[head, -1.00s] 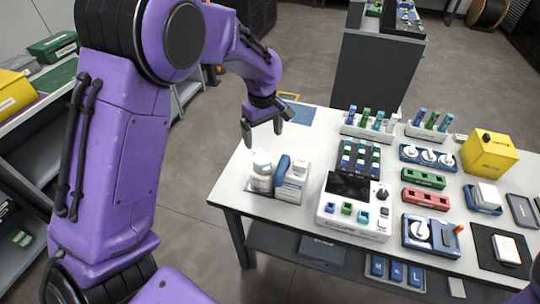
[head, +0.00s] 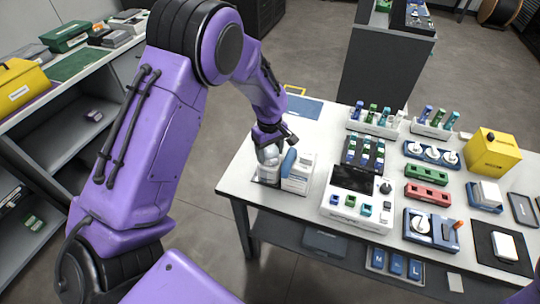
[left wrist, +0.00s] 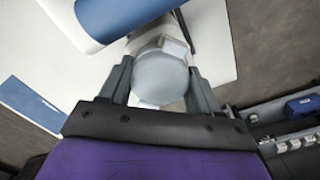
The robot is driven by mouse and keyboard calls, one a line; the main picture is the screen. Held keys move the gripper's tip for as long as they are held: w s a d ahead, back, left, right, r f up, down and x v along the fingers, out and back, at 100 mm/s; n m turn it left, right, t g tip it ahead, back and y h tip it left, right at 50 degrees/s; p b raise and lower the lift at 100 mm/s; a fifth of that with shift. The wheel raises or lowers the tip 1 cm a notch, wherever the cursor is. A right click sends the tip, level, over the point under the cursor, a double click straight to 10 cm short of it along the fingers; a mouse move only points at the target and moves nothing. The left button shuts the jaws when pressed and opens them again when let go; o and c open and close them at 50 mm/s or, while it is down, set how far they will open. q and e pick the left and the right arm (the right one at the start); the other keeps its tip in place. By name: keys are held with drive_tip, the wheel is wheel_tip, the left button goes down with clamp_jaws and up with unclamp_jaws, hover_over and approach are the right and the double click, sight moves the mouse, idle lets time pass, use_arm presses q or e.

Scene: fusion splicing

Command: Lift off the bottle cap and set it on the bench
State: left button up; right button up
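The bottle (head: 267,174) is white and stands upright at the bench's left end. Its pale rounded cap (left wrist: 160,78) fills the middle of the left wrist view. My left gripper (head: 274,144) is low over the bottle, pointing down. In the left wrist view its two fingers (left wrist: 161,78) stand on either side of the cap, spread about its width. They look open, and firm contact cannot be made out. In the head view the gripper partly hides the cap. My right gripper is not in view.
A blue cylinder (head: 288,161) and a white box (head: 299,175) stand close to the bottle's right. A splicer with a dark screen (head: 357,185) is further right. A blue mat (head: 304,107) lies at the back left. Bare bench shows between mat and bottle.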

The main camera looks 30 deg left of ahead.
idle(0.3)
use_arm(q)
drive_tip(key=shift+r, duration=0.3)
drive_tip(key=r+b, duration=0.1)
drive_tip(key=r, duration=0.2)
drive_tip(key=shift+d, duration=0.2)
drive_tip(key=s+d+r+b, duration=0.1)
drive_tip(key=s+d+r, duration=0.6)
drive_tip(key=d+r, duration=0.2)
drive_tip(key=d, duration=0.2)
drive_tip(key=shift+s+d+r+b, duration=0.2)
drive_tip(key=shift+d+b, duration=0.1)
drive_tip(key=shift+b, duration=0.1)
